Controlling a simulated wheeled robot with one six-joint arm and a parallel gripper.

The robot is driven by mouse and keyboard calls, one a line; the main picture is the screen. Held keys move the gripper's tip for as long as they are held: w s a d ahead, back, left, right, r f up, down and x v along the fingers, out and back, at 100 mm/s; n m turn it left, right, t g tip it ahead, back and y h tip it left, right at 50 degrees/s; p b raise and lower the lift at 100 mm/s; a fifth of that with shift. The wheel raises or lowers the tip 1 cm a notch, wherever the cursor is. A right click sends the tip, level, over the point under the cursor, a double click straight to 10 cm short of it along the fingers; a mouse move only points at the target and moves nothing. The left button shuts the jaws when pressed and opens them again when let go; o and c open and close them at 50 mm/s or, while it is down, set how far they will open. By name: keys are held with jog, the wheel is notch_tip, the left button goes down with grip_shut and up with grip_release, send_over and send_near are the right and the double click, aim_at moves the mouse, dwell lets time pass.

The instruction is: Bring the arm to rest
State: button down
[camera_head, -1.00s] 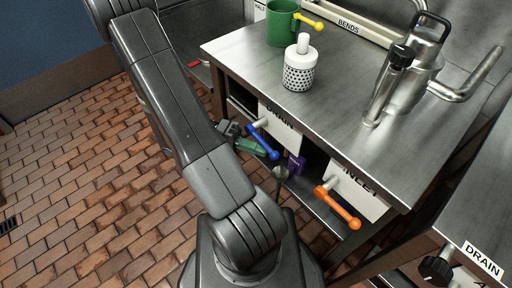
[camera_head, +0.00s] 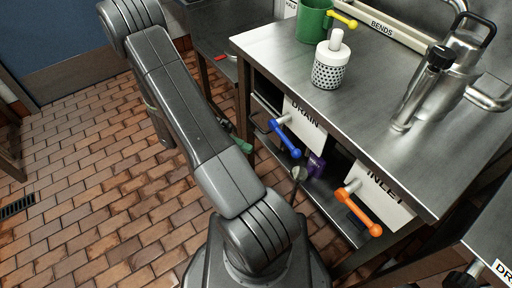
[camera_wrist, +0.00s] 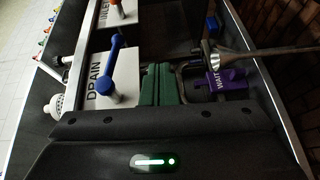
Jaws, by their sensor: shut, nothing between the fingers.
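My arm (camera_head: 190,115) runs from the bottom centre of the head view up to an elbow at top left, then folds back down behind itself. My gripper (camera_wrist: 163,84) shows as two green fingers, shut together with nothing between them. In the head view only a bit of green shows past the arm link, left of the bench, and the rest is hidden. In the wrist view the blue valve handle (camera_wrist: 112,68) on the DRAIN panel (camera_wrist: 102,85) stands left of the fingers, apart from them. The blue handle (camera_head: 286,137) also shows in the head view.
An orange handle (camera_head: 358,212) sits on the INLET panel (camera_head: 384,197). A purple WAIT tag (camera_wrist: 230,82) hangs right of the fingers. The steel bench (camera_head: 375,85) holds a green mug (camera_head: 313,22), a perforated white canister (camera_head: 330,70) and a metal vessel.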

jog(key=shift+w+a+f, duration=0.1)
jog(key=shift+w+a, duration=0.05)
jog(key=shift+a, duration=0.1)
dwell(0.4)
